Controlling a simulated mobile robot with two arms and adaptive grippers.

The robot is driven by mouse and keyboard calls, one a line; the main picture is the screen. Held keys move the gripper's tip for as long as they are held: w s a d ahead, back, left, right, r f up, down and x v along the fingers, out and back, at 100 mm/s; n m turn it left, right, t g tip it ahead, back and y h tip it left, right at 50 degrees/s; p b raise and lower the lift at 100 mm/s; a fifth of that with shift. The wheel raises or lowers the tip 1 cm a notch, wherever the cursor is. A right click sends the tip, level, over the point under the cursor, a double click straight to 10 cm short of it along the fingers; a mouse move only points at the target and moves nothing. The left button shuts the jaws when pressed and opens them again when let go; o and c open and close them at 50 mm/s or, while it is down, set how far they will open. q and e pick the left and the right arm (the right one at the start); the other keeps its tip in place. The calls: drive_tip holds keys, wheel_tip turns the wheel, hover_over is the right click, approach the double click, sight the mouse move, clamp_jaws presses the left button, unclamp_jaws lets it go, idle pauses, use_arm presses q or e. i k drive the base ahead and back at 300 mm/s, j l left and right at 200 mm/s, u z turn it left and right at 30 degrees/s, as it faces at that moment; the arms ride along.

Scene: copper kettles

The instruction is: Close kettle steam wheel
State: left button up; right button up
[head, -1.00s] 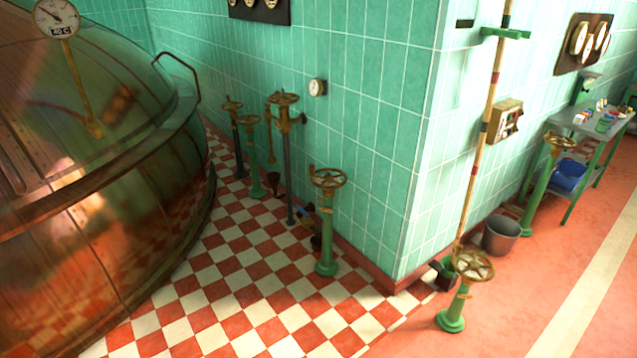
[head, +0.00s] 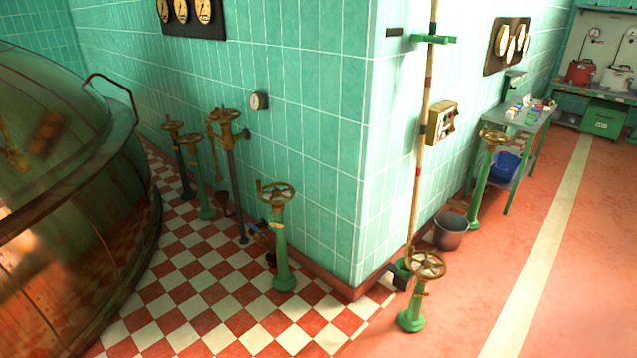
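Several brass handwheels on floor pedestals show in the head view; I cannot tell which one is the steam wheel. One wheel (head: 276,193) tops a green pedestal by the tiled wall. Another wheel (head: 426,265) tops a green pedestal in front of the wall corner. A third wheel (head: 493,137) stands farther right by the table. More wheels, including one on a dark post (head: 224,116), cluster at the left near the copper kettle (head: 60,230). The kettle is cut off by the left edge. Neither gripper is in view.
A grey bucket (head: 450,231) and a long pole (head: 422,130) stand near the wall corner. A metal table (head: 522,120) holds small items, with a blue bin (head: 503,166) below. The red floor (head: 470,310) at the right is clear, with a pale stripe (head: 540,250).

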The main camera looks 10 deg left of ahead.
sight(257, 182)
drive_tip(key=i+j+z, duration=0.3)
drive_tip(key=j+z, duration=0.35)
drive_tip(key=i+j+z, duration=0.15)
drive_tip(key=j+z, duration=0.15)
drive_tip(key=j, duration=0.25)
drive_tip(key=i+j+z, duration=0.1)
drive_tip(key=j+z, duration=0.25)
drive_tip(key=j, duration=0.1)
